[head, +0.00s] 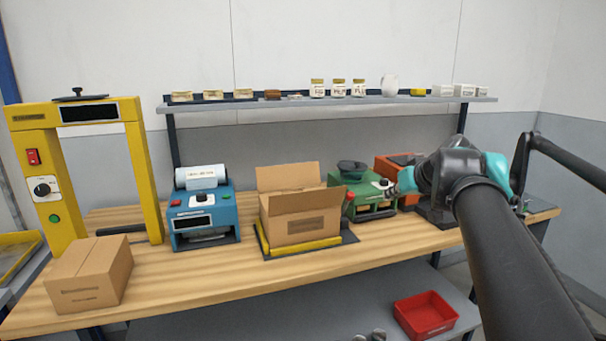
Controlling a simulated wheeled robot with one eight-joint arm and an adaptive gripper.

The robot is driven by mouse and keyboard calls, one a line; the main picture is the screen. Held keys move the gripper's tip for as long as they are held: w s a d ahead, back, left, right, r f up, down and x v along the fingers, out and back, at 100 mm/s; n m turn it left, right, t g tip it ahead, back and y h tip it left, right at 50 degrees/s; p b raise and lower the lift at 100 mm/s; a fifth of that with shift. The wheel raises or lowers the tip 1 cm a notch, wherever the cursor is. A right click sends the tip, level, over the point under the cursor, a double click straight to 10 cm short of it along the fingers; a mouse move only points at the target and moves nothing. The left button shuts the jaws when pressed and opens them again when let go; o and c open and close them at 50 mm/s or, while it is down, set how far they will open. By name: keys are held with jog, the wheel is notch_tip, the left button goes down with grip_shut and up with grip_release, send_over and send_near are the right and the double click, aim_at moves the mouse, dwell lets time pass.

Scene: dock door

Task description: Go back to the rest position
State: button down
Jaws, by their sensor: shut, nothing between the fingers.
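My arm rises from the lower right of the head view, a thick dark link ending in a black joint with teal caps in front of the right part of the bench. My gripper is not visible in this view, and I see nothing held. The wooden workbench (350,262) stands ahead. An open cardboard box (292,218) sits on a yellow-edged stand in its middle. A closed cardboard box (90,275) lies at the front left.
A yellow frame machine (150,180) stands at left, a blue machine (202,216) beside it. A green machine (373,198) and an orange one (397,163) stand at right, partly behind my arm. A shelf (330,101) holds jars. A red bin (425,315) is below.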

jog(key=s+a+f+g+h, duration=0.1)
jog(key=s+f+g, duration=0.1)
jog(key=f, duration=0.8)
jog(key=s+a+f+m+g, duration=0.1)
jog(key=s+f, duration=0.4)
jog(key=f, duration=0.5)
jog(key=s+a+f+g+h, duration=0.1)
jog(key=s+f+g, duration=0.2)
jog(key=f, duration=0.8)
jog(key=shift+s+a+m+h, duration=0.25)
jog(key=shift+s+m+h, duration=0.05)
jog(key=shift+s, duration=0.4)
